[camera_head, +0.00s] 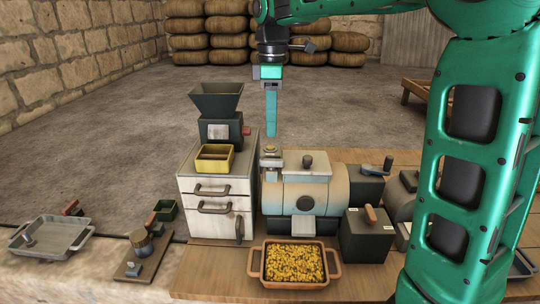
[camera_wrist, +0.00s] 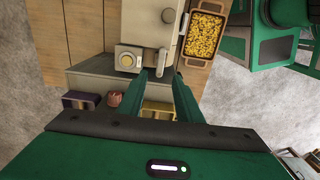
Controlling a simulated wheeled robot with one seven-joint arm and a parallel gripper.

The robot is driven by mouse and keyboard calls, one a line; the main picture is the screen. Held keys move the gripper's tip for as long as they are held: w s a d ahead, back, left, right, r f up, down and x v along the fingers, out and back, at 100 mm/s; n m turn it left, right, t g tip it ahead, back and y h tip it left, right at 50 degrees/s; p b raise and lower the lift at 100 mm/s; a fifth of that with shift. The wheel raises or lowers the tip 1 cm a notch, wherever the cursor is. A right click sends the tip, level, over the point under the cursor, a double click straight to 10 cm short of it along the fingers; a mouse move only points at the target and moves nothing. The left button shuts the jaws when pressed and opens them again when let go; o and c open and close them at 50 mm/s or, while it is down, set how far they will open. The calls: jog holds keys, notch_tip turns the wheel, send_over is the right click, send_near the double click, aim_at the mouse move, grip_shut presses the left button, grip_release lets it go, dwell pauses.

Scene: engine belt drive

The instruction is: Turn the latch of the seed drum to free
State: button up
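The seed drum (camera_head: 312,190) is a cream and pale blue cylinder lying in a housing at the middle of the bench. It also shows in the wrist view (camera_wrist: 147,35). A dark knob (camera_head: 307,160) stands on its top, also seen in the wrist view (camera_wrist: 168,15). A round metal cap on a pale block (camera_head: 271,150) sits at its upper left end; it shows in the wrist view (camera_wrist: 128,59). I cannot tell which part is the latch. My gripper (camera_head: 271,135) points down above that cap, apart from it. In the wrist view its fingers (camera_wrist: 160,73) are spread and empty.
A drawer cabinet (camera_head: 188,191) with a yellow box (camera_head: 214,157) and a dark hopper mill (camera_head: 218,115) stands left. A seed tray (camera_head: 251,264) lies in front of the drum. A dark box (camera_head: 367,240) and a crank (camera_head: 372,168) are on its right.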

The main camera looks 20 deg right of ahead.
aim_at(272, 159)
notch_tip(272, 159, down, 10)
jog(key=shift+f, duration=0.1)
dwell(0.4)
grip_shut()
